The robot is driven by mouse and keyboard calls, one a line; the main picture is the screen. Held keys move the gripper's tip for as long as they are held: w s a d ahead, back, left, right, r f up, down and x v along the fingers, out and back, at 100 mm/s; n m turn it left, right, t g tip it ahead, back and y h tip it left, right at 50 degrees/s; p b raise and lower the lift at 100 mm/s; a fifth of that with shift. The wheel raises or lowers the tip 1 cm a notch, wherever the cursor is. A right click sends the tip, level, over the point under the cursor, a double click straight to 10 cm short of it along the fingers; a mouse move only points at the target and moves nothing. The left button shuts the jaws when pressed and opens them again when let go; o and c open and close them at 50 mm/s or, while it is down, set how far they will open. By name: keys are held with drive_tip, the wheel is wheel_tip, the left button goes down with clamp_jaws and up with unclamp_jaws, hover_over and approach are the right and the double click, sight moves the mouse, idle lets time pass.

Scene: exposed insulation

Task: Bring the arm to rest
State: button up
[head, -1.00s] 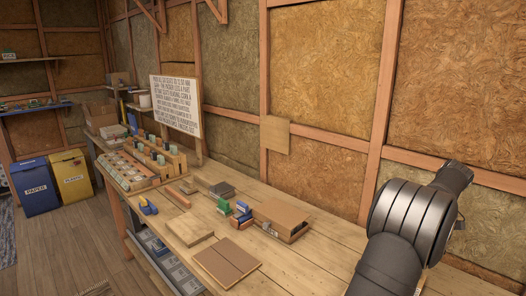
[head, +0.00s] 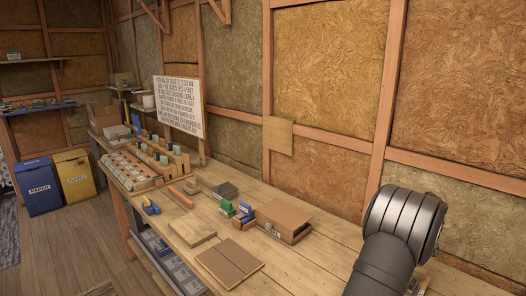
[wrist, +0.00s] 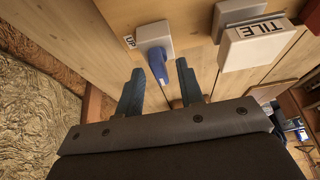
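My arm (head: 400,232) stands at the right of the head view, in front of the insulated wall. My gripper is outside the head view. In the wrist view my gripper (wrist: 160,88) shows two blue-grey fingers standing apart, with nothing held between them. A pale grey and blue object (wrist: 154,40) shows beyond the fingertips, apart from them as far as I can tell. A white box marked TILE (wrist: 258,42) is to its right.
The workbench (head: 300,262) holds a cardboard box (head: 283,213), a brown panel (head: 229,261), a pale wooden board (head: 192,231) and small blocks. A sign (head: 178,105) leans at the wall. A blue PAPER bin (head: 38,188) and a yellow bin (head: 77,177) stand left.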

drive_tip(key=v, duration=1.7)
drive_tip(key=x, duration=1.7)
drive_tip(key=shift+f, duration=0.1)
drive_tip(key=shift+s+m+t, duration=0.1)
drive_tip(key=shift+m+t, duration=0.2)
drive_tip(key=shift+m, duration=0.6)
drive_tip(key=m, duration=0.1)
drive_tip(key=m+h, duration=0.1)
drive_tip(key=m, duration=0.1)
drive_tip(key=shift+a+t+h, duration=0.15)
drive_tip(key=shift+t+h, duration=0.15)
drive_tip(key=shift+m+h, duration=0.8)
drive_tip(key=shift+m, duration=1.5)
